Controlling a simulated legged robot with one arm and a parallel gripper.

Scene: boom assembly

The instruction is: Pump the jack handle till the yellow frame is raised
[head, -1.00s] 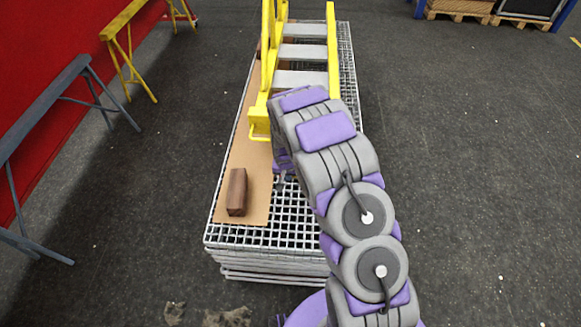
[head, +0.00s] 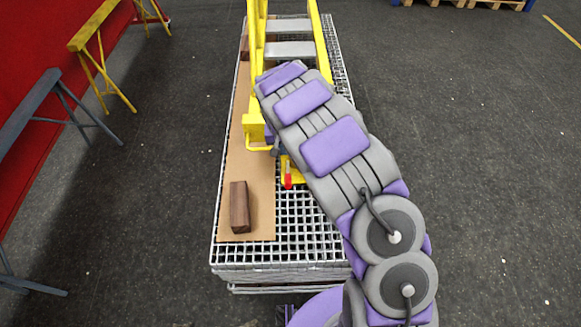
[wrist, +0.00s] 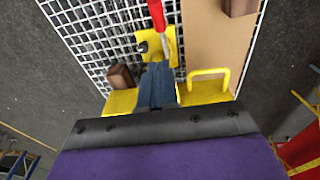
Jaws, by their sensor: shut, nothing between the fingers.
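The yellow frame (head: 324,42) lies along the grating stack, its near end partly behind my arm. In the wrist view the frame's yellow end (wrist: 121,102) shows on both sides of my gripper. A yellow jack base (wrist: 174,46) stands on the grating with a red-gripped handle (wrist: 157,14); the red grip also shows in the head view (head: 288,172). My gripper (wrist: 157,72) is shut and empty, its dark blue fingers pointing at the jack and overlapping its near edge in the picture. I cannot tell whether they touch it. My gripper is mostly hidden by my arm in the head view.
A brown wood block (head: 239,207) lies on the cardboard sheet (head: 236,165). Another block (wrist: 120,76) sits beside the frame end. Grey (head: 60,90) and yellow (head: 97,50) trestles stand left by the red wall. The floor on the right is clear.

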